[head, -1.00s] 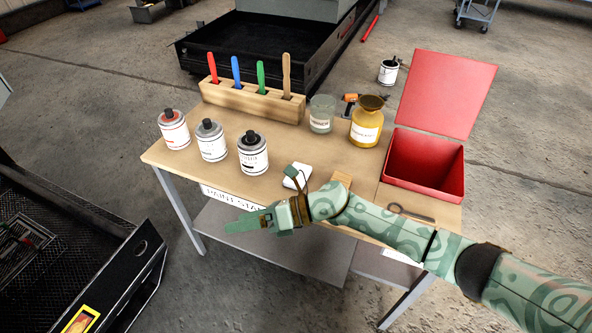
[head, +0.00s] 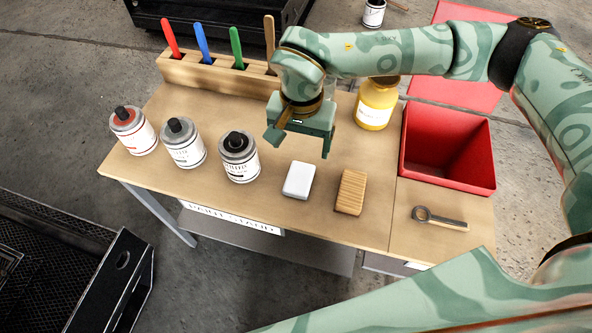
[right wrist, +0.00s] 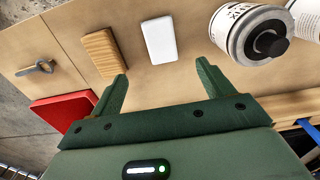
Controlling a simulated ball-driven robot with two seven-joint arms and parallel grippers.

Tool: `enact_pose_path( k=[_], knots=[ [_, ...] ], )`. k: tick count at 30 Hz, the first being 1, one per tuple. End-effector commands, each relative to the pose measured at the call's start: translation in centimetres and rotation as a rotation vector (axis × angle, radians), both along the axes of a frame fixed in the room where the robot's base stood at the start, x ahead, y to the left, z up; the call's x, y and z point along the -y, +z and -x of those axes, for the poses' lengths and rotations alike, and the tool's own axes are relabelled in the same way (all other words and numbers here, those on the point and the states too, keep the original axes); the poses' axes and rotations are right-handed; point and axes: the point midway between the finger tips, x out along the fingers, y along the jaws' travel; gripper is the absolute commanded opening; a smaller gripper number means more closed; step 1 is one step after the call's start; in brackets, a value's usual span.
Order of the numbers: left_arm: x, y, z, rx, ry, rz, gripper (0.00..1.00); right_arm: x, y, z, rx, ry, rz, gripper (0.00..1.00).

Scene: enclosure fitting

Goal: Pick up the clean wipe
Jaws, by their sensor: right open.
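The clean wipe (head: 299,180) is a white folded pad lying flat on the wooden table, between the black-labelled can and a ribbed wooden block. It also shows in the right wrist view (right wrist: 159,39), ahead of and between the fingertips. My right gripper (head: 299,146) is open and empty, with its fingers pointing down above the table, a little behind the wipe. In the right wrist view its two fingers (right wrist: 162,70) are wide apart and apart from the wipe. My left gripper is not in view.
The ribbed block (head: 351,192) lies right of the wipe, and the can (head: 239,157) stands left. More cans stand farther left. A brush rack (head: 215,75), yellow jar (head: 377,104), red box (head: 448,150) and a wrench-like tool (head: 440,219) are also on the table.

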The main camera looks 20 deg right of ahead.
Motion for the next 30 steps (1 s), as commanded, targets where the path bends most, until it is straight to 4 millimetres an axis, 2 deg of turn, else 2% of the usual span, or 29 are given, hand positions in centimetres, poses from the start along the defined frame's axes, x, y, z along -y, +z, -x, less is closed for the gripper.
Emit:
enact_pose_path(
  k=[1, 7, 15, 24, 30],
  knots=[
    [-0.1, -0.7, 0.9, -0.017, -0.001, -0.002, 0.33, 0.0, -2.0, 0.1, -0.009, -0.001, -0.001, 0.80],
    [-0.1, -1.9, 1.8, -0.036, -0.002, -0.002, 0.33, -0.1, -6.4, 0.0, -0.007, -0.002, -0.004, 0.80],
    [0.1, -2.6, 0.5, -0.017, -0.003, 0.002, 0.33, -0.1, -8.4, -0.1, -0.003, -0.003, -0.004, 0.80],
    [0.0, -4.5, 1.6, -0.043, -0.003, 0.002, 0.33, -0.1, -13.0, -0.2, -0.007, -0.004, -0.005, 0.80],
    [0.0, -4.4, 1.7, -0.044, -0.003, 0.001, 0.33, -0.1, -12.9, -0.3, 0.000, -0.004, -0.005, 0.80]
  ],
)
